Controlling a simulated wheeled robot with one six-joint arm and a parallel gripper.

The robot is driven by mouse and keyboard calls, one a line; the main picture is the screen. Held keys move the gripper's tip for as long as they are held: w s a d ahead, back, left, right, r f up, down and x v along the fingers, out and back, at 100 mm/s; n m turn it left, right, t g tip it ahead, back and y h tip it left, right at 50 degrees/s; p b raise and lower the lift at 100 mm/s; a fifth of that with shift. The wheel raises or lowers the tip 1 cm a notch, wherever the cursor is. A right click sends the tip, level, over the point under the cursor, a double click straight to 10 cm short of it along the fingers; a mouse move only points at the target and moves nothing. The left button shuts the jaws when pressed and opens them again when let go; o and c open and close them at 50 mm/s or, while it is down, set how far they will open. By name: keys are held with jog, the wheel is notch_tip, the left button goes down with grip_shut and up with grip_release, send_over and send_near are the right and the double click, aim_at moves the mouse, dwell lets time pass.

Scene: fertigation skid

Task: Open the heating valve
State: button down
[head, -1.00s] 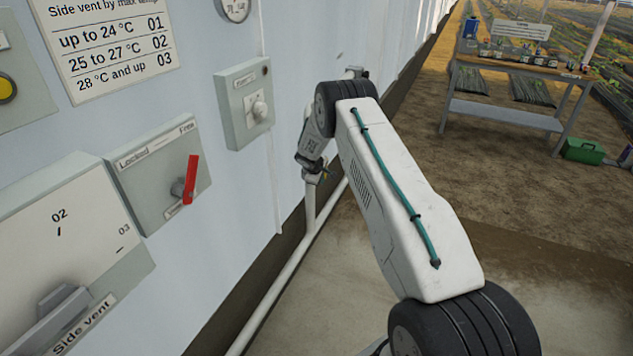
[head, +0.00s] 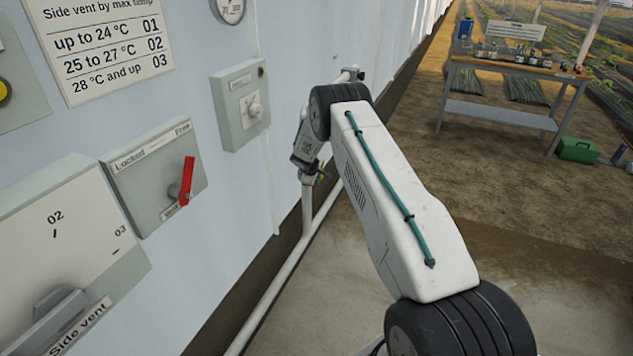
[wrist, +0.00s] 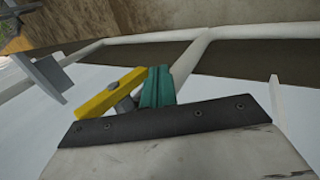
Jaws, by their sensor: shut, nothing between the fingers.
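The heating valve appears to be the yellow lever (wrist: 108,94) with a grey nut, left of my fingers in the wrist view. In the head view it is only a tiny yellow spot at my gripper, mostly hidden by my wrist. My gripper (wrist: 158,75) has teal fingers, shut with nothing between them. They stand right beside the lever's right part; I cannot tell whether they touch it. In the head view my gripper (head: 320,178) is low by the wall, close to the white pipe (head: 307,205).
A red-handled Locked/Free switch (head: 187,181), a side vent selector (head: 60,310) and a grey box with a knob (head: 241,105) are on the wall at left. A grey bracket (wrist: 48,74) is left in the wrist view. A workbench (head: 510,75) stands far right; the floor between is clear.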

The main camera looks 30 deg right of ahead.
jog(key=s+a+r, duration=0.2)
jog(key=s+a, duration=0.5)
jog(key=a, duration=0.4)
jog(key=shift+s+a+r, duration=0.2)
jog(key=shift+a, duration=0.15)
